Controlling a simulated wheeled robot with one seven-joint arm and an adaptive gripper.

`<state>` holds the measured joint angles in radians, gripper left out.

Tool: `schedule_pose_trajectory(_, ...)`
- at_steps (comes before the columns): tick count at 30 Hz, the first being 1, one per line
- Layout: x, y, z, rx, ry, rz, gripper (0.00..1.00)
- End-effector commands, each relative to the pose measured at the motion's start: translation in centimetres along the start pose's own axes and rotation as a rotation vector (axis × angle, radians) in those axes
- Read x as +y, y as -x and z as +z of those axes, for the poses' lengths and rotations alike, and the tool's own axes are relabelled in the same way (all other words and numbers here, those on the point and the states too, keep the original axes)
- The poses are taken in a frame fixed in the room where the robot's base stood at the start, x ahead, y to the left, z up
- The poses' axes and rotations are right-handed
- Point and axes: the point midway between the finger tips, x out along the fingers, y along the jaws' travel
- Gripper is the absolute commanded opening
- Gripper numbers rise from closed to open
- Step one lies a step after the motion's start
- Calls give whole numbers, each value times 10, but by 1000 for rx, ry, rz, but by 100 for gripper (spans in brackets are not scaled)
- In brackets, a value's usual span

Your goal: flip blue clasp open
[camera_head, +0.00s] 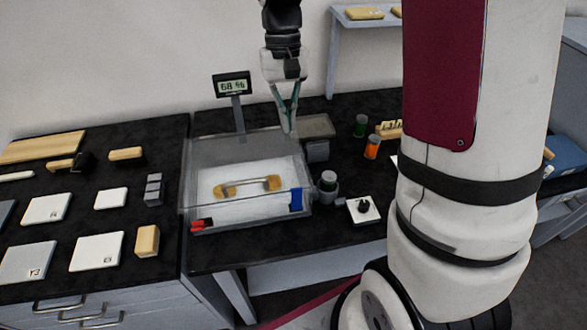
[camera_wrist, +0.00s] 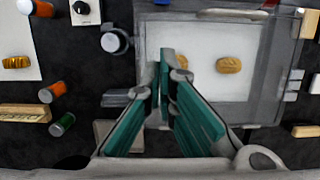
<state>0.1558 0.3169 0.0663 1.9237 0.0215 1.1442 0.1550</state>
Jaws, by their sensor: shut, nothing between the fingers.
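The blue clasp (camera_head: 296,199) is on the front right corner of the clear case (camera_head: 235,150). It stands upright against the wall there; I cannot tell if it is latched. In the wrist view only a sliver of the blue clasp (camera_wrist: 162,2) shows at the top edge. My gripper (camera_head: 288,122) hangs above the back right part of the case, pointing down, well apart from the clasp. Its teal fingers also show in the wrist view (camera_wrist: 170,75), close together at the tips and empty.
A red clasp (camera_head: 202,224) is at the case's front left. Gilt pieces (camera_head: 268,184) lie on the white bed inside. A display reading 68 % (camera_head: 232,86) stands behind.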

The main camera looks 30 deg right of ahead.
Motion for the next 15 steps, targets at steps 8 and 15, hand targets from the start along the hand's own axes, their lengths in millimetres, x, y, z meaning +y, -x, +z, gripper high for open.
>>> schedule_pose_trajectory(8,0,-16,1,-3,0,1,0)
schedule_pose_trajectory(15,0,-60,2,-5,0,1,0)
